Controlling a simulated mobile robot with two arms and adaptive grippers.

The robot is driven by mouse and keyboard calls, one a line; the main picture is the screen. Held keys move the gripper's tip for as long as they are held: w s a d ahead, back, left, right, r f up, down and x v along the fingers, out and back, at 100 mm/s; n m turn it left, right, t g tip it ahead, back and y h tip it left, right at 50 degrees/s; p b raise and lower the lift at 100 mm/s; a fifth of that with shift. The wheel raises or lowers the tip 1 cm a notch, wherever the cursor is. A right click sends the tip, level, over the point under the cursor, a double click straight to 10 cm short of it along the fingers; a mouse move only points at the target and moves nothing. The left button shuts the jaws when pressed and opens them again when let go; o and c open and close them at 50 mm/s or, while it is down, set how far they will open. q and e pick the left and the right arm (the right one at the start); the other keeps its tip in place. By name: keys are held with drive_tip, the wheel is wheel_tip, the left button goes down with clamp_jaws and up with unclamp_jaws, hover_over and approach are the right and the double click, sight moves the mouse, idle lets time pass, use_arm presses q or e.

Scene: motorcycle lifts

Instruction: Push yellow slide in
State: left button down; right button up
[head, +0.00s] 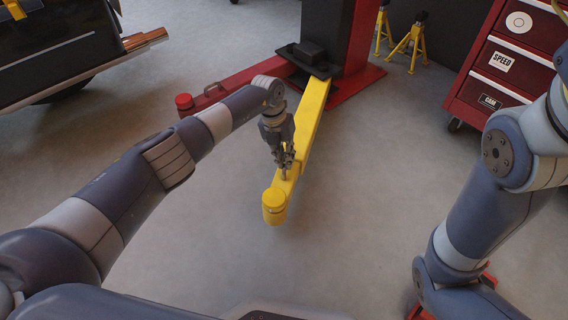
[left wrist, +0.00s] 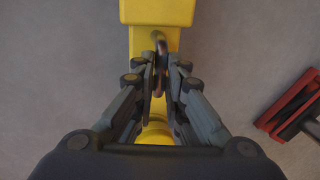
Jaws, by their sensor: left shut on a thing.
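The yellow slide (head: 291,183) is a long bar sticking out low over the floor from a wider yellow sleeve (head: 306,118) at the red lift post. A round yellow pad (head: 273,203) sits at its near end. My left gripper (head: 285,168) points down at the slide, between the pad and the sleeve. In the left wrist view, my left gripper (left wrist: 159,80) is shut on a thin metal handle (left wrist: 160,48) on top of the slide. The sleeve's wider end (left wrist: 157,12) shows just ahead of the fingers. My right gripper is out of view.
The red lift post (head: 350,45) stands behind, with a red arm (head: 225,92) reaching left. A motorcycle (head: 60,45) is at the upper left. A red tool cabinet (head: 512,70) and yellow stands (head: 410,42) are at the upper right. Open floor surrounds the slide.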

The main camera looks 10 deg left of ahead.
use_arm(q)
drive_tip(key=shift+w+r, duration=0.15)
drive_tip(key=shift+w, duration=0.2)
drive_tip(key=c, duration=1.8)
unclamp_jaws()
drive_tip(key=shift+o, duration=0.7)
wheel_tip(320, 180, up, 12)
drive_tip(key=a, duration=0.2)
drive_tip(key=shift+a+f, duration=0.15)
drive_tip(key=shift+f, duration=0.05)
